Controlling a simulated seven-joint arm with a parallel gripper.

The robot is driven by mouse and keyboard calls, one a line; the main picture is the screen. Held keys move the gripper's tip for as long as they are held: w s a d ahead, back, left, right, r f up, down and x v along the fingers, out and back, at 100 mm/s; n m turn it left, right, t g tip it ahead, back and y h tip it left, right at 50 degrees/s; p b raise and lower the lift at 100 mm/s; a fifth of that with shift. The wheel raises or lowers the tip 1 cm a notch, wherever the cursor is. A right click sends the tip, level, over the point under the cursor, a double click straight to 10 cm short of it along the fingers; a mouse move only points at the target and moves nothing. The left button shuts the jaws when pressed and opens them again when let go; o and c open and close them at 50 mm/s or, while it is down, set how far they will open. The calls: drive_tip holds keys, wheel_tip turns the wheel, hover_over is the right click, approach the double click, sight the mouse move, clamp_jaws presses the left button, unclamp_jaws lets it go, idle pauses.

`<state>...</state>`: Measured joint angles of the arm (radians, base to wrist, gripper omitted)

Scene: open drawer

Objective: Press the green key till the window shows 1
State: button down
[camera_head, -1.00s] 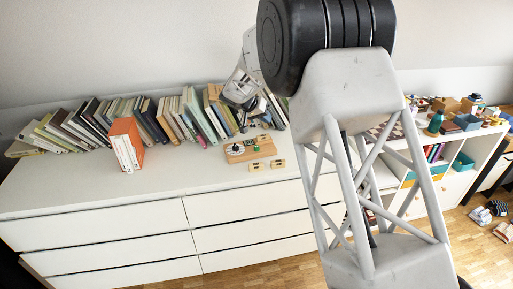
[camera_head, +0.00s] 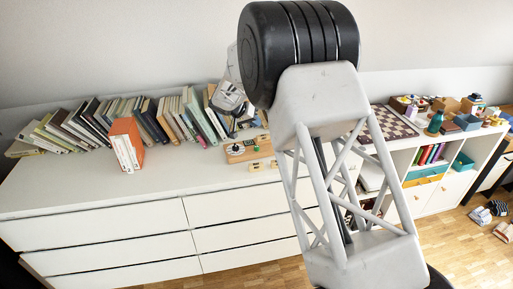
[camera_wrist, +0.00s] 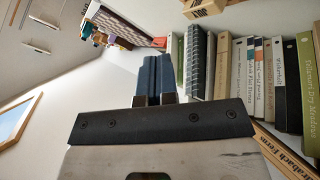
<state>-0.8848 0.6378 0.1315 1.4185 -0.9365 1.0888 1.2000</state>
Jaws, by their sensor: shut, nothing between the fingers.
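A wooden panel (camera_head: 236,158) with a dark round knob and small fittings lies on the white dresser top, right of its middle. The green key and the window cannot be made out at this size; my arm covers part of that area. My gripper (camera_head: 243,126) is just behind and above the panel, in front of the books. In the wrist view its two dark blue fingers (camera_wrist: 156,66) are together with nothing between them. I cannot tell whether the fingertips touch anything.
A row of books (camera_head: 150,118) leans along the wall behind the panel. An orange box of books (camera_head: 126,145) stands to the left. A chessboard (camera_head: 392,122) is at right. The dresser's left front is clear.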

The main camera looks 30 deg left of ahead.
sight(256, 146)
drive_tip(key=shift+f, duration=4.15)
drive_tip(key=shift+f, duration=1.25)
idle(0.4)
drive_tip(key=shift+r, duration=0.2)
idle(0.3)
drive_tip(key=shift+r, duration=1)
drive_tip(key=shift+r, duration=0.1)
drive_tip(key=shift+r, duration=2.45)
